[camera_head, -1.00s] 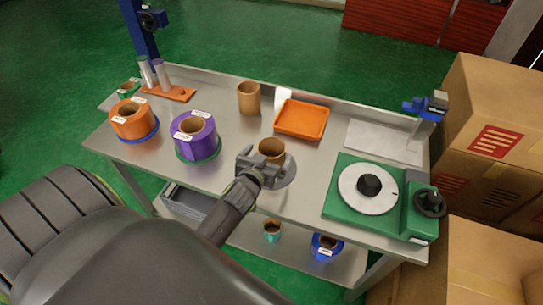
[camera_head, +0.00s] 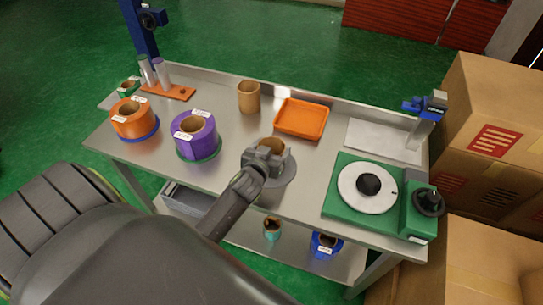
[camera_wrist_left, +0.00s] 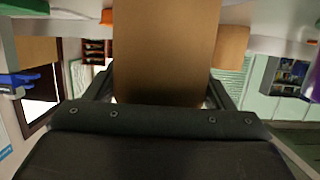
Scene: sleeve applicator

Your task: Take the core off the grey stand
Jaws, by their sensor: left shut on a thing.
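My left gripper (camera_head: 266,160) is shut on a brown cardboard core (camera_head: 272,147) above the round grey stand (camera_head: 283,176) at the front middle of the bench. In the left wrist view the core (camera_wrist_left: 166,45) fills the space between the two fingers (camera_wrist_left: 160,95). The gripper and wrist cover part of the core and the stand, and the core's lower end is hidden. It looks raised above the stand, but I cannot tell how large the gap is. My right gripper is not in view.
Another cardboard core (camera_head: 249,98) stands at the back, beside an orange tray (camera_head: 301,119). Purple (camera_head: 194,137) and orange (camera_head: 133,119) rolls stand to the left. A green turntable device (camera_head: 372,197) is at the right. A grey sheet (camera_head: 384,142) lies behind it.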

